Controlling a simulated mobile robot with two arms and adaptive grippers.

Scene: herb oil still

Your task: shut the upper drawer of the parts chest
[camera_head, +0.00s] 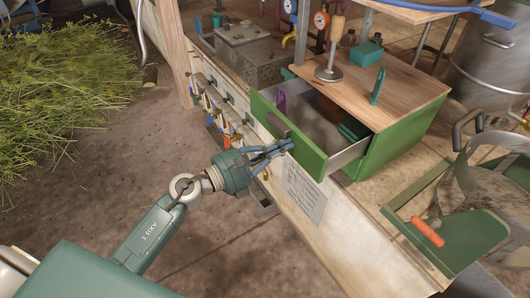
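The parts chest (398,138) is a green box with a wooden top (392,85). Its upper drawer (308,150) is pulled out towards the left, with a green front, a dark handle (275,124) and pale metal sides. A purple item (281,102) and a dark green item (352,130) show inside. My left gripper (289,146) is at the outer face of the drawer front, just below the handle. Its blue fingers come together at the tips, with nothing seen between them. Whether they touch the front I cannot tell. My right gripper is not in view.
A wooden-handled tool (331,55) and a green item (377,87) stand on the chest top. A green tray (452,236) with an orange-handled tool (428,232) lies at the lower right. Several tools hang along the bench side (222,110). Cut herbs (60,95) lie at the left; the floor between is clear.

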